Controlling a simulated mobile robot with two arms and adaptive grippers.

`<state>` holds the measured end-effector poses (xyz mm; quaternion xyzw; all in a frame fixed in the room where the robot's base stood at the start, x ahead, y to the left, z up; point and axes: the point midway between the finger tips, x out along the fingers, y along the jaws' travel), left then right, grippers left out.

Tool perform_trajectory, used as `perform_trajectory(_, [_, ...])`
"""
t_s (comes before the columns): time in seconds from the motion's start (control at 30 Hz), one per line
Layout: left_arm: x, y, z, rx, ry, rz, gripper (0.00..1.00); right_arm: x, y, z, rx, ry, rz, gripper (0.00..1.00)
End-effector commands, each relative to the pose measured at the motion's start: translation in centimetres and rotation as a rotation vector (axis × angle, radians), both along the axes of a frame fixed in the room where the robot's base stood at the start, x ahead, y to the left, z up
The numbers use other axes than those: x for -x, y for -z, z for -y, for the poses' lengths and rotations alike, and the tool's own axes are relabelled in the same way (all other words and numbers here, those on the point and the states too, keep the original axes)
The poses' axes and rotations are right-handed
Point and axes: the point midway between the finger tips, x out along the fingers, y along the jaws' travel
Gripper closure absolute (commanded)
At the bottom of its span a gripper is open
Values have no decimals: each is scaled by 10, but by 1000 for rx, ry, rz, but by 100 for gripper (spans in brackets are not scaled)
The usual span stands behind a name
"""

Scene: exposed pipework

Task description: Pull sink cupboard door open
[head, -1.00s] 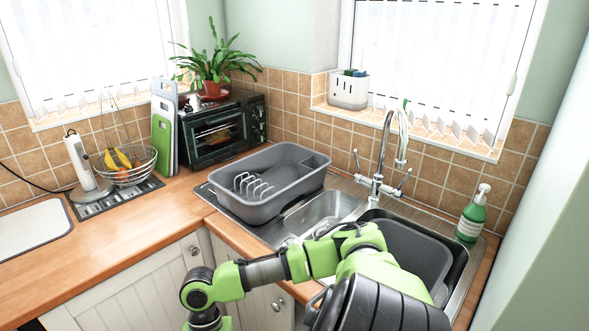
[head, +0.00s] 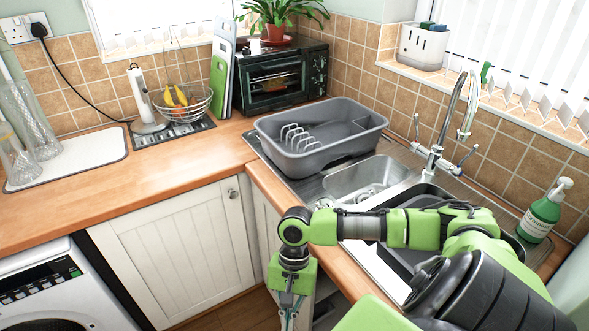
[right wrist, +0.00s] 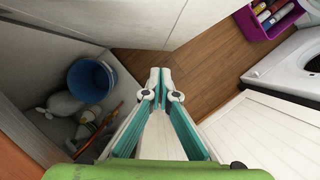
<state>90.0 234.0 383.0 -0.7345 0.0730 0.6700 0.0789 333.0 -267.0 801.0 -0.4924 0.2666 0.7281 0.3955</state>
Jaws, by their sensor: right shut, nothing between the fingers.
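The sink cupboard stands open in the right wrist view, where its interior (right wrist: 48,95) shows at the left. A pale panel (right wrist: 130,20), seemingly the sink cupboard door, stands out from the opening at the top of that view. My right gripper (right wrist: 160,75) is shut and empty, pointing down at the opening beside this panel, with no clear contact visible. In the head view my right gripper (head: 290,318) hangs below the counter edge, its tips cut off by the frame. The door's knob is not visible. My left gripper is not in view.
A blue bucket (right wrist: 90,80) and bottles sit inside the cupboard. A neighbouring white cupboard door (head: 175,250) is closed, left of my arm. A washing machine (head: 60,285) stands farther left. The counter edge (head: 330,262) runs beside my forearm.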

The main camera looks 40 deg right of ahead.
Motion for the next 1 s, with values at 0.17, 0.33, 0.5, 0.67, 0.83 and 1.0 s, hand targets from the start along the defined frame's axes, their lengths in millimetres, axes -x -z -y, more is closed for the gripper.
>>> perform_trajectory(0.17, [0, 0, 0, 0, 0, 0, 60, 2, 6, -3, -2, 0, -2, 100])
perform_trajectory(0.33, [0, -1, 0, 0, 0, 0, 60, 8, 30, -11, -3, 1, -5, 100])
perform_trajectory(0.5, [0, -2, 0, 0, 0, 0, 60, 15, 64, -23, -2, 0, -5, 100])
perform_trajectory(0.67, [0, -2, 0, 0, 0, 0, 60, 22, 95, -33, -2, 1, -3, 100])
perform_trajectory(0.83, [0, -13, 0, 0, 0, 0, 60, 36, 91, -54, -1, -3, 0, 100])
perform_trajectory(1.0, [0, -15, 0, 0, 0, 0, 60, 42, 92, -64, 0, -2, 1, 100])
